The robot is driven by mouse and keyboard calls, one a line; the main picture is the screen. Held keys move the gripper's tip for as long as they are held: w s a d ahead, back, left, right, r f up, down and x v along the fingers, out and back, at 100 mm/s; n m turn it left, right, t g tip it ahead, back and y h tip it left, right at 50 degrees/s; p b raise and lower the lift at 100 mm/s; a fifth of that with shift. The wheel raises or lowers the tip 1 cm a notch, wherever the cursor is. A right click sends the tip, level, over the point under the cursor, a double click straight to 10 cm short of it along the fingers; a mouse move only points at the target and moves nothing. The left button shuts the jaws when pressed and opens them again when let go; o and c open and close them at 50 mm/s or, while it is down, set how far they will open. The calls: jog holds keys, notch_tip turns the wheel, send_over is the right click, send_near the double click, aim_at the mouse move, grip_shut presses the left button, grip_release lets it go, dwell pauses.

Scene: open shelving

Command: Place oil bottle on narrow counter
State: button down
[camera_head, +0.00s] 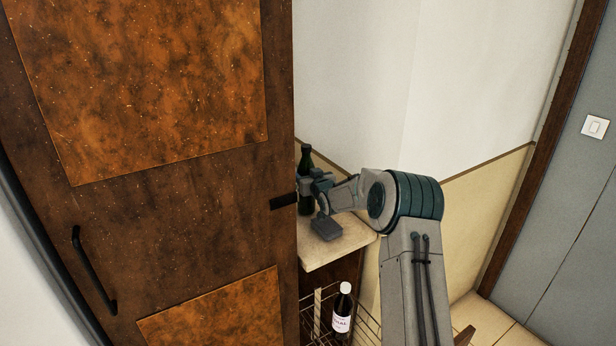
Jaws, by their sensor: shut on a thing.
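A dark green bottle (305,160), which looks like the oil bottle, is upright at the right edge of the tall wooden cabinet. My gripper (307,187) is shut on it around its middle. The bottle is over the back left part of the narrow counter (318,252), a pale top beside the cabinet. My gripper and the cabinet hide part of the bottle. I cannot tell whether its base touches the counter.
The tall brown cabinet (200,215) with a black handle fills the left. Below the counter, a wire basket (365,322) holds a dark bottle (343,300) with a white cap and label. Walls close in behind the counter. The counter's front part is clear.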

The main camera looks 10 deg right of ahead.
jog(key=shift+f, duration=0.1)
jog(key=c, duration=0.9)
grip_release()
jog(key=shift+f, duration=0.25)
jog(key=o, duration=0.4)
jog(key=shift+r, duration=0.1)
jog(key=shift+r, duration=0.1)
jog(key=b+v, duration=0.2)
jog(key=v, duration=1)
jog(key=shift+b, duration=0.4)
